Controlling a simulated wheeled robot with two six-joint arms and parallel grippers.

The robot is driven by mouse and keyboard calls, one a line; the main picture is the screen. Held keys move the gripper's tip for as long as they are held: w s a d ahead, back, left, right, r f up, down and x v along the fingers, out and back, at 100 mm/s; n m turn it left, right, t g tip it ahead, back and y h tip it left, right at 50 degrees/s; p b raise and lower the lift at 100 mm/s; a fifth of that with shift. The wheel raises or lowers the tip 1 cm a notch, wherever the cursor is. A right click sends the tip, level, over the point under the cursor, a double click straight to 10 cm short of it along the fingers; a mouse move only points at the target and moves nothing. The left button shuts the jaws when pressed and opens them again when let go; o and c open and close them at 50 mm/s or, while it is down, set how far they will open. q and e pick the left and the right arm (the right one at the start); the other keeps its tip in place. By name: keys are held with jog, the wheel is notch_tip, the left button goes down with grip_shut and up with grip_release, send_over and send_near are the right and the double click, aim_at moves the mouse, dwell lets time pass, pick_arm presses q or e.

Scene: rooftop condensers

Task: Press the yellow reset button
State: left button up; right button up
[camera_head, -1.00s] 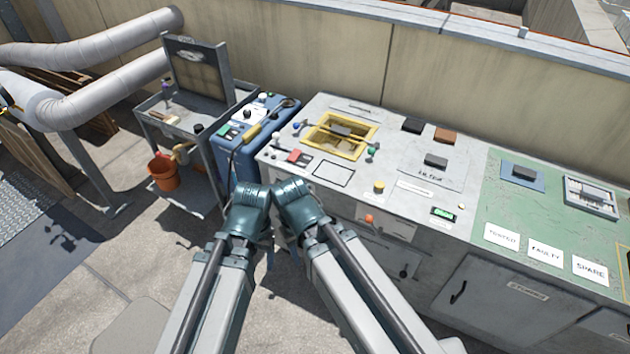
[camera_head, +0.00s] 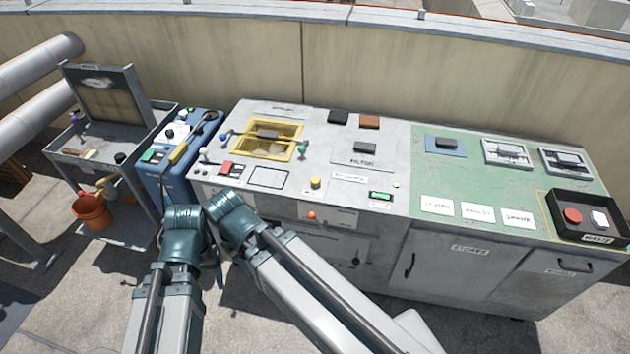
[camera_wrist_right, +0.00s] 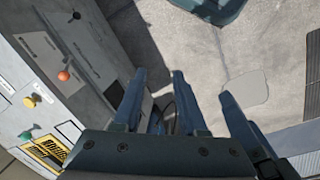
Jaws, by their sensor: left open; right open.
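The yellow button (camera_head: 316,182) is a small round knob near the front edge of the grey part of the bench. It also shows at the left of the right wrist view (camera_wrist_right: 30,101). My left gripper (camera_head: 215,256) shows only in small part, below the teal joints and short of the bench front; my arm links hide most of it. My right gripper (camera_wrist_right: 183,105) is open and empty, its dark blue fingers apart over the floor and beside the cabinet front. Neither gripper touches the button.
An orange knob (camera_head: 310,215) sits on the front panel below the button. A red switch block (camera_head: 230,169), yellow-framed opening (camera_head: 268,138) and green display (camera_head: 380,196) are nearby. A blue cabinet (camera_head: 178,185) stands left.

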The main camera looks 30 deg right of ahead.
grip_shut()
dwell(1.4)
